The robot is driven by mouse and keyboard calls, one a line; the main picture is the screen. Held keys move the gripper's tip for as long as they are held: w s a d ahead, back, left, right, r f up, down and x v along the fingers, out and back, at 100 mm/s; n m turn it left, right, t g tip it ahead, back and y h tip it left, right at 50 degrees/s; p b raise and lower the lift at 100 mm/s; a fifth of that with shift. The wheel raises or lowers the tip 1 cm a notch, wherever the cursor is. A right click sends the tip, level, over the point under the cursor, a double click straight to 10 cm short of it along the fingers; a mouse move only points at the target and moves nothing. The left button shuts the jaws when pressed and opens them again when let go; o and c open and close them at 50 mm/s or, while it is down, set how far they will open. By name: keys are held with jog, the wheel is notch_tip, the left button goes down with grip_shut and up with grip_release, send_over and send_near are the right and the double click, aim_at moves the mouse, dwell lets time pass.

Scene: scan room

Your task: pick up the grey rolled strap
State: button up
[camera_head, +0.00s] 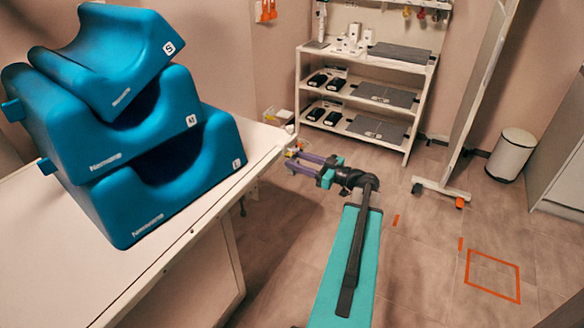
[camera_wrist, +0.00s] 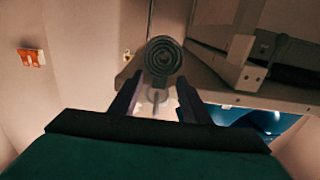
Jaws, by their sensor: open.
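The grey rolled strap (camera_wrist: 163,57) shows in the wrist view as a dark spiral roll, end-on, just above and beyond the fingertips. My gripper (camera_wrist: 159,92) is open, with its two fingers apart below the roll and nothing clearly held between them. In the head view my gripper (camera_head: 296,162) points left, close to the far right edge of the table. I cannot make out the strap clearly in the head view. Whether the fingers touch the roll cannot be told.
A white table (camera_head: 60,245) carries stacked blue foam supports (camera_head: 135,125) at the left. A white shelf unit (camera_head: 418,112) with boxes and dark pads stands behind. A panel on a wheeled foot (camera_head: 440,188) and a white bin (camera_head: 512,155) are at right.

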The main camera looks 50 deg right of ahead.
jog(key=c, duration=1)
jog(key=shift+c, duration=0.4)
jog(key=shift+r, duration=0.1)
jog(key=r+b+v, duration=0.1)
jog(key=b+v, duration=0.2)
jog(key=v, duration=1.5)
jog(key=shift+r, duration=0.1)
